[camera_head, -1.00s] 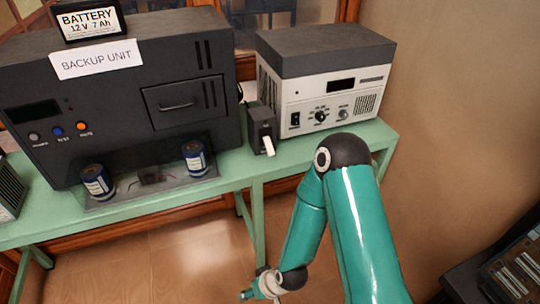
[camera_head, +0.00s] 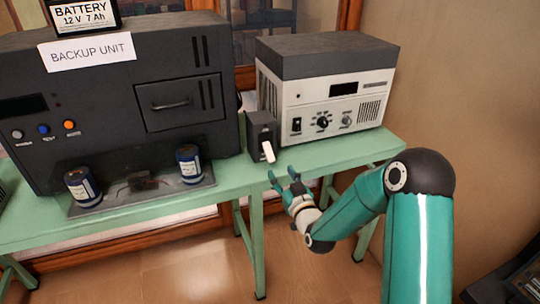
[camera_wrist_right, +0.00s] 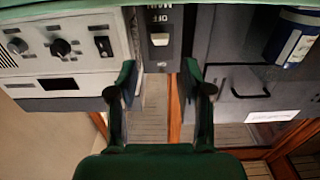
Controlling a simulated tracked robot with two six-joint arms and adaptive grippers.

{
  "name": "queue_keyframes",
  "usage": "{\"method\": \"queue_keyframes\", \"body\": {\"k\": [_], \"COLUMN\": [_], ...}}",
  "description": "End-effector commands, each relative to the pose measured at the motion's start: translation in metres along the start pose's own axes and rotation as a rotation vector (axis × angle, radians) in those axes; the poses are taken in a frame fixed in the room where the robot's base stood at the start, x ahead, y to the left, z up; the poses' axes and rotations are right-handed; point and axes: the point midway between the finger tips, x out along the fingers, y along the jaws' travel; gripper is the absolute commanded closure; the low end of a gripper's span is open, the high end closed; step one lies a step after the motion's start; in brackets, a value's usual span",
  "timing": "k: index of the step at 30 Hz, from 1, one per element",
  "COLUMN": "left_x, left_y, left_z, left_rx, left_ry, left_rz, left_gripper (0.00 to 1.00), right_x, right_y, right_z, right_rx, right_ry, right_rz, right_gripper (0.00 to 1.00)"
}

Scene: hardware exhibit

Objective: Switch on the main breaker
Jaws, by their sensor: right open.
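The main breaker (camera_head: 260,132) is a small dark box on the green table, between the backup unit and the pale device. Its white lever (camera_head: 268,152) sticks out toward the front and slants downward. In the right wrist view, the breaker (camera_wrist_right: 159,18) appears upside down with the words MAIN and OFF, and its pale lever (camera_wrist_right: 160,39) lies between and beyond my fingers. My right gripper (camera_head: 282,175) is open and empty, in front of the table edge, just below and right of the lever, apart from it. My left gripper is not in view.
The dark backup unit (camera_head: 90,100) stands left of the breaker, with two blue cans (camera_head: 189,164) in front. A grey-topped white device (camera_head: 325,95) with a switch and knobs stands to the right. The green table (camera_head: 225,185) has little bare room. The wall is at right.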

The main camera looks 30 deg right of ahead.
Motion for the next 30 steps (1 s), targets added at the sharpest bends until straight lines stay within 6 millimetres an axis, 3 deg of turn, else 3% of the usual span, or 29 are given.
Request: {"method": "queue_keyframes", "body": {"k": [6, 12, 18, 28, 30], "left_x": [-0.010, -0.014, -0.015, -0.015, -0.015], "left_y": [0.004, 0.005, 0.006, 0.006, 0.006], "left_z": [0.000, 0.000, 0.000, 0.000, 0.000], "left_rx": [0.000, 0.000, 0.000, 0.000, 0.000], "left_ry": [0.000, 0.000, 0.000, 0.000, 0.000], "left_rz": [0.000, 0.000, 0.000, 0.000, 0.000], "left_gripper": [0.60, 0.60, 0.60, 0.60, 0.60], "right_x": [0.048, 0.080, 0.095, 0.097, 0.097], "right_y": [-0.001, -0.001, -0.001, -0.003, -0.003], "right_z": [-0.001, 0.000, 0.001, 0.001, 0.001], "right_rx": [0.001, 0.001, 0.002, 0.002, 0.002], "right_ry": [0.000, 0.000, -0.002, -0.002, -0.002], "right_rz": [-0.001, 0.000, -0.001, -0.003, -0.003], "right_gripper": [0.50, 0.50, 0.50, 0.50, 0.62]}}
